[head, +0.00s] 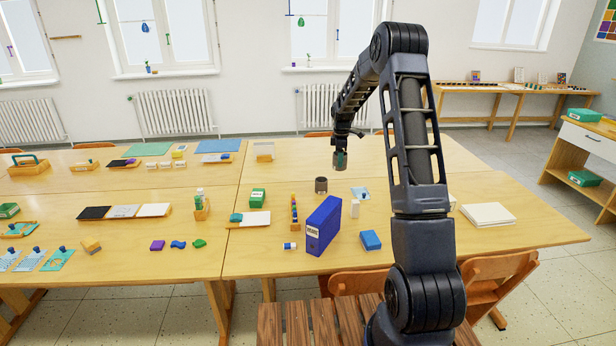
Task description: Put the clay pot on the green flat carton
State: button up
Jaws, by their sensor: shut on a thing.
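My gripper (340,151) hangs above the middle of the right-hand table in the head view, pointing down. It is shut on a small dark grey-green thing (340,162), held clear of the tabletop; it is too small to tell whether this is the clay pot. A dark brownish-grey round pot (321,185) stands upright on the table, just below and left of the gripper and apart from it. A green carton with a white label (258,197) sits on the table further left. Two more green cartons are at the right, on a cabinet top (585,115) and its lower shelf (584,178).
A tall blue binder (322,226) and a blue box (371,240) stand near the table's front edge. A cream flat box (488,215) lies right, with bare tabletop (540,225) beyond.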

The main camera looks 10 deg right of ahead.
jog(key=w+a+r+m, duration=0.1)
jog(key=w+a, duration=0.2)
jog(key=a, duration=0.6)
jog(key=w+a+r, duration=0.1)
jog(key=w+a, duration=0.2)
jog(key=a, duration=0.7)
notch_tip(320, 180, up, 2)
jog(key=r+m, duration=0.1)
send_over(257, 194)
jog(key=f, duration=2)
jog(key=shift+s+f, duration=0.1)
jog(key=shift+s, duration=0.1)
jog(key=o, duration=1.1)
jog(key=shift+f, duration=0.1)
jog(key=shift+m, duration=0.3)
notch_tip(257, 194, up, 12)
jog(key=shift+r, duration=0.25)
